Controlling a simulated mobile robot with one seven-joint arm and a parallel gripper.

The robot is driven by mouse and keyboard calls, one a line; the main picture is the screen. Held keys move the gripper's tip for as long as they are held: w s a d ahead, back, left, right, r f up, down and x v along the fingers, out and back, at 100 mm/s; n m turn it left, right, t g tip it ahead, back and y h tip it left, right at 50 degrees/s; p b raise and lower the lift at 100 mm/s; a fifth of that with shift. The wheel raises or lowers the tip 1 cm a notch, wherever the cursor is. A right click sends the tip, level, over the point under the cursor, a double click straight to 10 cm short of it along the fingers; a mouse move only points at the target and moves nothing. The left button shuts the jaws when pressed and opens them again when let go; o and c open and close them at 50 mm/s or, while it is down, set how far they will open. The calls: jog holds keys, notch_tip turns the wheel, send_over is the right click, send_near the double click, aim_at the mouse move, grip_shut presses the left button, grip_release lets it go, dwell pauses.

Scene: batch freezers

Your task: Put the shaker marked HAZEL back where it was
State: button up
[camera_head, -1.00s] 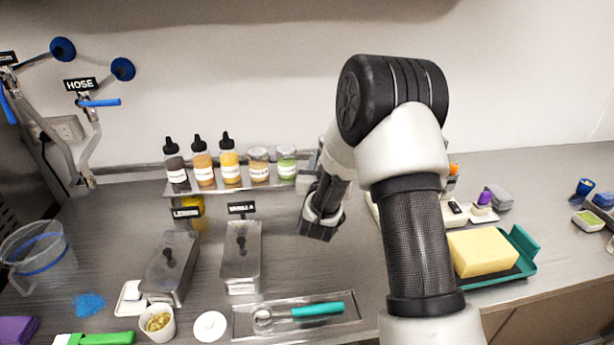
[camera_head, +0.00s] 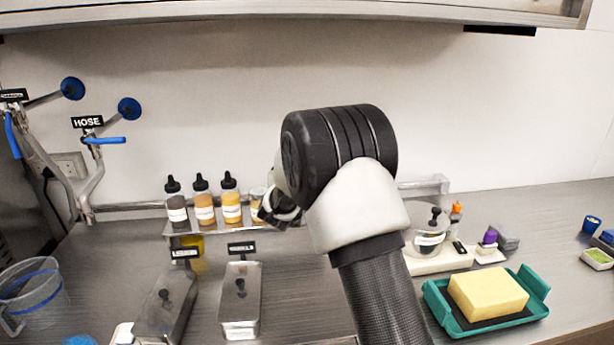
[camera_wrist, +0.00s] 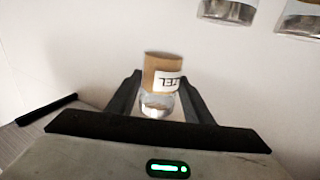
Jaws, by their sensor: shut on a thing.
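My gripper (camera_head: 280,208) is at the right part of the rack shelf, partly hidden by my own arm in the head view. In the wrist view my gripper (camera_wrist: 160,88) is shut on the HAZEL shaker (camera_wrist: 162,78), a small clear jar with brown contents. Its white label appears upside down, and only its last letters, "ZEL", show. I cannot make out the held shaker in the head view. The rack shelf (camera_head: 205,229) holds dark, amber and yellow bottles, with another jar (camera_head: 258,194) beside my gripper. Whether the held shaker touches the shelf cannot be told.
Two jars, (camera_wrist: 230,10) and (camera_wrist: 302,20), show at the wrist view's upper right. Lidded metal tins marked VANILLA (camera_head: 240,300) and another (camera_head: 166,305) stand before the rack. A teal tray (camera_head: 437,294) with a yellow block (camera_head: 487,295) is at right.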

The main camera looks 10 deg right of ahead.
notch_tip(320, 180, down, 4)
jog(key=shift+r, duration=0.25)
jog(key=shift+f+b, duration=0.35)
jog(key=shift+b, duration=0.1)
jog(key=shift+f, duration=0.2)
jog(key=o, duration=1.1)
jog(key=shift+r, duration=0.1)
